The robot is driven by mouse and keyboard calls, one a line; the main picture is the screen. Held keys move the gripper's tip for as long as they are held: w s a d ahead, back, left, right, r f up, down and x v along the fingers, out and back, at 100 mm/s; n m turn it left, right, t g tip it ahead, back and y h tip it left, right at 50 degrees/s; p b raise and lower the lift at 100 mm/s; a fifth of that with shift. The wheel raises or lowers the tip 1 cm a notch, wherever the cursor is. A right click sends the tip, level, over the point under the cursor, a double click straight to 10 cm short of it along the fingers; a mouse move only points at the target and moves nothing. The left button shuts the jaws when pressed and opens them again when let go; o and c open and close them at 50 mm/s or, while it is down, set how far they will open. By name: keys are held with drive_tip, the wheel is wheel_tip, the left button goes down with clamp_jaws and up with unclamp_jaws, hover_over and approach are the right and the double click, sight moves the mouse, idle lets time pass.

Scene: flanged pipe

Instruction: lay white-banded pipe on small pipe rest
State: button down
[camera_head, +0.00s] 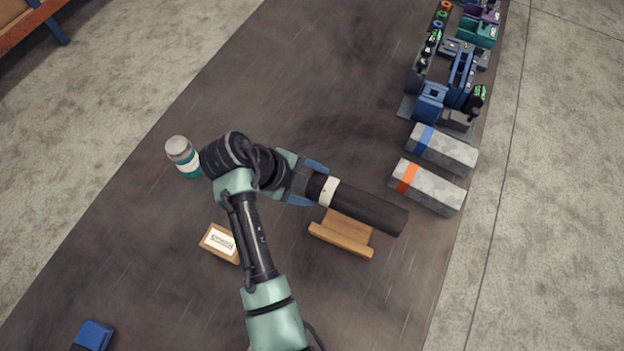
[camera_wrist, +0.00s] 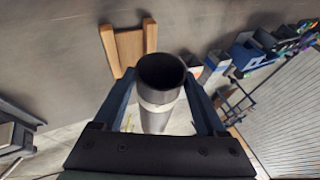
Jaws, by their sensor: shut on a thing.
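The white-banded pipe (camera_head: 368,207) is a black tube with a white band near my gripper. My gripper (camera_head: 316,187) is shut on it near the banded end, and the pipe sticks out to the right and slightly down in the head view. In the wrist view the pipe's open end (camera_wrist: 161,72) and white band show between my fingers. The small wooden pipe rest (camera_head: 341,238) lies on the table just below the pipe in the head view, partly covered by it. The rest also shows in the wrist view (camera_wrist: 128,48), beside the pipe. I cannot tell whether they touch.
Two grey blocks, one with a blue stripe (camera_head: 442,149) and one with an orange stripe (camera_head: 427,187), lie to the right. Blue fixtures (camera_head: 447,85) stand behind them. A white-and-teal jar (camera_head: 184,156) and a labelled wooden block (camera_head: 221,243) are left. The table's lower right is clear.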

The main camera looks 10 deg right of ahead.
wheel_tip(320, 180, down, 11)
drive_tip(key=b, duration=0.8)
drive_tip(key=shift+r+b, duration=0.1)
drive_tip(key=shift+b, duration=0.2)
drive_tip(key=shift+s+f+b, duration=0.3)
drive_tip(key=shift+f+b, duration=0.05)
drive_tip(key=shift+f, duration=0.1)
unclamp_jaws()
drive_tip(key=shift+f, duration=0.1)
drive_tip(key=shift+c, duration=1.3)
drive_tip(key=shift+o, duration=1.1)
drive_tip(key=shift+s, duration=0.1)
drive_tip(key=shift+o, duration=0.2)
drive_tip(key=shift+w+r+p, duration=0.2)
drive_tip(key=shift+r+p, duration=0.3)
drive_tip(key=shift+r, duration=0.05)
drive_tip(key=shift+w+r+p, duration=0.15)
drive_tip(key=shift+r+p, duration=0.35)
drive_tip(key=shift+r, duration=0.05)
wheel_tip(320, 180, up, 5)
drive_tip(key=p, duration=0.3)
drive_tip(key=shift+f, duration=0.15)
drive_tip(key=shift+r+p, duration=1.95)
drive_tip(key=shift+r, duration=0.8)
